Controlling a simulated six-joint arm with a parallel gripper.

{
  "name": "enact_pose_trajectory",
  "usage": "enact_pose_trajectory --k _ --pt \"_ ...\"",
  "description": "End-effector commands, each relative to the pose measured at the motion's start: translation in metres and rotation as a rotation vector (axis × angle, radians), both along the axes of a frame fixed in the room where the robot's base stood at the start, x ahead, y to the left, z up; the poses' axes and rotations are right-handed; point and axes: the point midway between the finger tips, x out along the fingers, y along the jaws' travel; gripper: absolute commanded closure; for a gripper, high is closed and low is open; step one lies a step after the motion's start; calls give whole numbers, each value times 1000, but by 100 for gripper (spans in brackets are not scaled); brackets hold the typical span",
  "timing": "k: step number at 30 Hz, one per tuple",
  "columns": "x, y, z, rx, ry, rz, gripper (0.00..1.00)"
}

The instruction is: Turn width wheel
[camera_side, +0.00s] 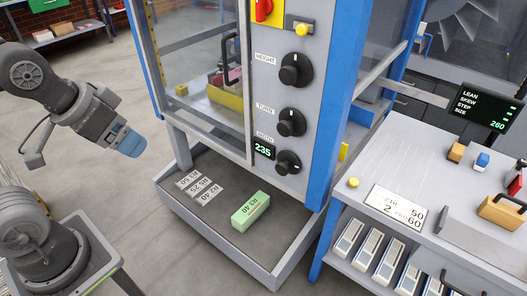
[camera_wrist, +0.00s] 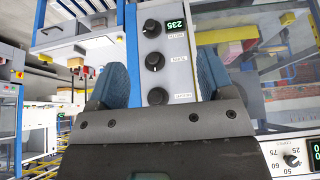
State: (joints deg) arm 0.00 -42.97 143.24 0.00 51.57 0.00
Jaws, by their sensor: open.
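The width wheel is the lowest of three black knobs on the grey panel; the width wheel (camera_side: 288,162) sits right of a green display (camera_side: 264,150) reading 235. In the wrist view the panel appears upside down, and the width wheel (camera_wrist: 152,27) is at the top, next to the display (camera_wrist: 177,25). The turn knob (camera_side: 291,122) and height knob (camera_side: 296,69) are above it in the side view. My gripper (camera_side: 130,144) is left of the machine, well apart from the panel. In the wrist view its blue fingers (camera_wrist: 162,75) are spread, with nothing between them.
A blue post (camera_side: 325,130) edges the panel. A low grey tray (camera_side: 208,222) under it holds a green block (camera_side: 250,212) and grey labelled plates (camera_side: 200,187). A side table (camera_side: 450,205) stands at right. Open floor lies between my arm and the machine.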

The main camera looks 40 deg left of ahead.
Motion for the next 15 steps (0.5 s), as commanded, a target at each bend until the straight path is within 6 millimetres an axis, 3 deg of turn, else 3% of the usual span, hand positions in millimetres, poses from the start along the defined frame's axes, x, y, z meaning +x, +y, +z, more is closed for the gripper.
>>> enact_pose_trajectory --k 11,15 --pt "1 0 0 0 -1 0 26" --pt "18 -3 -1 -11 -25 1 26"
